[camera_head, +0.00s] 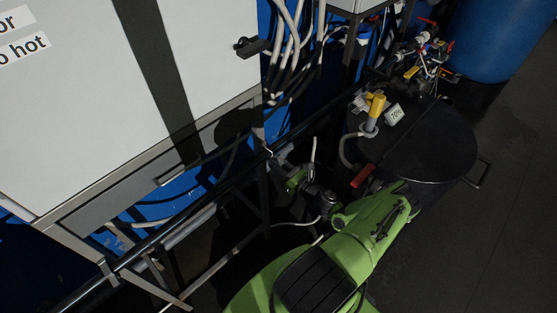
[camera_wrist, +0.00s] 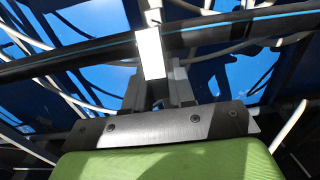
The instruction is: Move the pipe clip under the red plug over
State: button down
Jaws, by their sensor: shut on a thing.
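My gripper (camera_wrist: 165,92) is at the lower middle of the wrist view, with its fingers shut on a pale, flat upright piece (camera_wrist: 151,53), likely the pipe clip. The piece reaches up to a black pipe with a blue stripe (camera_wrist: 90,54) and overlaps it. Whether it is fastened around the pipe or only touches it, I cannot tell. In the head view my gripper (camera_head: 279,158) is small and dark beside the long black pipe (camera_head: 228,180). A dark red piece (camera_head: 362,176) lies right of my wrist, by the black drum; whether it is the red plug is unclear.
A large white cabinet (camera_head: 90,100) on a metal frame stands at the left. Grey hoses (camera_head: 290,35) hang above the pipe. A black drum (camera_head: 440,135) with a yellow fitting (camera_head: 376,104) stands at the right, and a blue barrel (camera_head: 495,35) behind. Dark floor at the right is clear.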

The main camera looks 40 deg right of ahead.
jog(key=c, duration=1)
grip_release()
jog(key=shift+c, duration=0.2)
jog(key=s, duration=1.5)
jog(key=shift+s+d+r+b, duration=0.2)
jog(key=shift+s+b, duration=0.15)
jog(key=shift+b, duration=0.05)
